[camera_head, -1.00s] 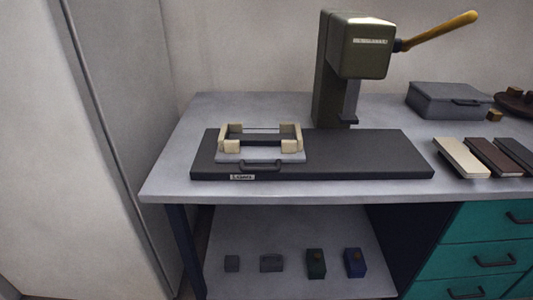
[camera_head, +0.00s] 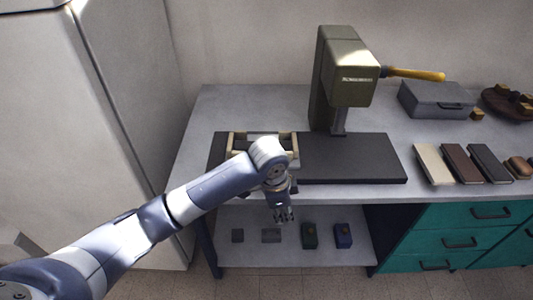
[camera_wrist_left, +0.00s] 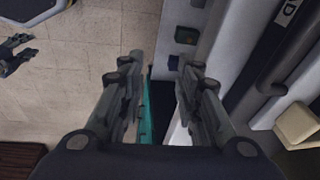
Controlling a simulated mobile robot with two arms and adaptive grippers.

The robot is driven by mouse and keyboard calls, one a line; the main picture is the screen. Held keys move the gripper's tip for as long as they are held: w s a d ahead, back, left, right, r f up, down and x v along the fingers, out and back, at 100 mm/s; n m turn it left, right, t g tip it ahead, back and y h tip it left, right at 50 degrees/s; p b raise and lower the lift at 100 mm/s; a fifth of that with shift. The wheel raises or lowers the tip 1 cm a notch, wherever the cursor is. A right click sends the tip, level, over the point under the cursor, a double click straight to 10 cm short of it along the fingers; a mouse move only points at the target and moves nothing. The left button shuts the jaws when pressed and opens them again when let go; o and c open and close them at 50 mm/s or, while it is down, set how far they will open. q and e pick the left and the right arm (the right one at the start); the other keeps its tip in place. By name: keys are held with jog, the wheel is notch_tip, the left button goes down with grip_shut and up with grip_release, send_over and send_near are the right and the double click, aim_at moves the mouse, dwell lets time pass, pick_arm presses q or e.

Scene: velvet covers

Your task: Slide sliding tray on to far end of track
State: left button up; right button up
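The sliding tray (camera_head: 262,136) has beige corner blocks and sits at the left end of the dark track base (camera_head: 355,160). My left arm hides its front and its handle in the head view. In the left wrist view a dark bar, seemingly the tray handle (camera_wrist_left: 279,62), is to the right of my fingers, near a beige corner block (camera_wrist_left: 298,125). My left gripper (camera_head: 284,216) points down in front of the bench edge. In the wrist view its fingers (camera_wrist_left: 160,62) are apart and empty. What looks like my right gripper (camera_wrist_left: 14,52) is over the floor at the far left.
A green press (camera_head: 352,78) with a yellow lever (camera_head: 415,75) stands behind the track. A grey box (camera_head: 436,99) and several slabs (camera_head: 470,164) lie to the right. Small blocks (camera_head: 310,236) sit on the lower shelf (camera_head: 290,256). A tall cabinet (camera_head: 80,120) stands left.

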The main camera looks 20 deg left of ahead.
pick_arm(q)
jog(key=w+a+r+m+y+p, duration=0.1)
jog(key=w+a+r+p, duration=0.2)
jog(key=r, duration=0.4)
jog(key=w+a+r+y+p, duration=0.1)
jog(key=w+a+r+p, duration=0.25)
jog(key=r, duration=0.35)
jog(key=f, duration=0.3)
jog(key=w+f, duration=0.1)
jog(key=f, duration=0.6)
jog(key=shift+w+a+f, duration=0.2)
jog(key=shift+w+a, duration=0.05)
jog(key=shift+w, duration=0.05)
pick_arm(e)
jog(key=s+d+r, duration=0.1)
jog(key=s+r, duration=0.2)
jog(key=s, duration=0.5)
jog(key=shift+s+d+r+g, duration=0.3)
jog(key=shift+d+r, duration=0.05)
pick_arm(q)
grip_shut()
